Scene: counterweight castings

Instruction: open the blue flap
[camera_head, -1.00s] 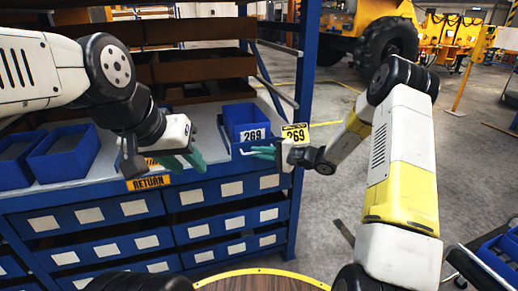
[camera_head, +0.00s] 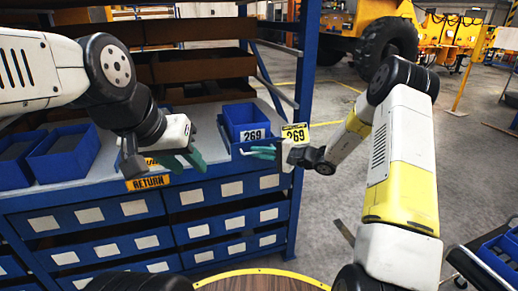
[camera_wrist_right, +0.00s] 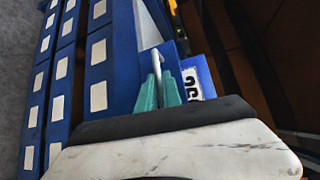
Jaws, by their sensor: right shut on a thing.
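The blue flap appears as a blue panel (camera_wrist_right: 170,55) in the right wrist view, with a pale bar (camera_wrist_right: 156,64) in front of it. In the head view, its blue edge (camera_head: 240,149) shows below the blue bin, partly hidden by my right gripper. My right gripper (camera_head: 263,153) has its teal fingers closed together on the pale bar; they also show in the right wrist view (camera_wrist_right: 158,92). My left gripper (camera_head: 185,161) hangs over the shelf's front edge, left of the flap, with its teal fingers apart and nothing seen between them.
A blue bin (camera_head: 243,120) labelled 269 stands on the shelf behind the flap. A yellow 269 tag (camera_head: 296,133) is on the blue post. More blue bins (camera_head: 62,152) stand at left. An orange RETURN sign (camera_head: 148,182) is on the shelf front.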

